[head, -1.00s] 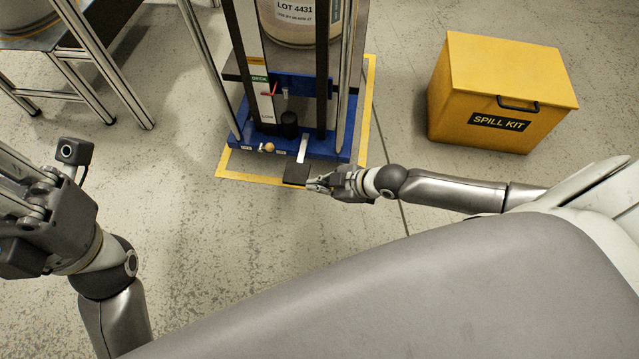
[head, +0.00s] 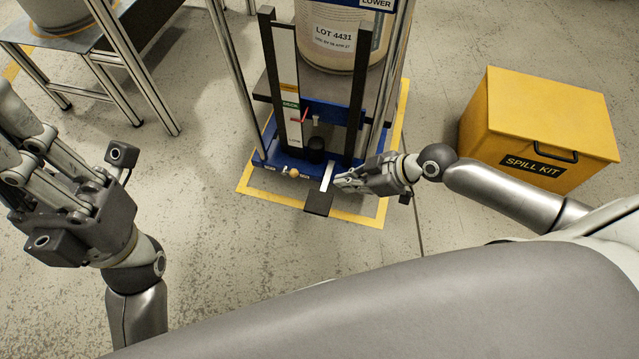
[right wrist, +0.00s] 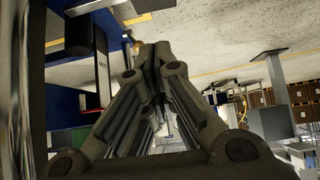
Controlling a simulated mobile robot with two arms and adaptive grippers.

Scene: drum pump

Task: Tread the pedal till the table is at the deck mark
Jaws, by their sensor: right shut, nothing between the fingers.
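The blue-based drum lift (head: 262,158) stands on the floor. Its black pedal (head: 319,203) sits at the end of a silver lever (head: 327,178) at the front. A scale strip carries a green DECK mark (head: 291,106), with a red pointer (head: 300,119) a little below it. The lift table (head: 386,82) bears a drum (head: 335,60) labelled LOT 4431. My right gripper (head: 340,182) is shut and empty, just beyond the pedal and beside the lever; I cannot tell whether it touches either. Its closed fingers also show in the right wrist view (right wrist: 155,58). My left gripper (head: 22,165) is open and empty, away from the lift.
A yellow spill kit box (head: 540,125) stands right of the lift, near my right arm. A metal-framed stand (head: 120,65) with a grey drum is at the upper left. Yellow tape (head: 262,195) frames the lift. The floor between stand and lift is clear.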

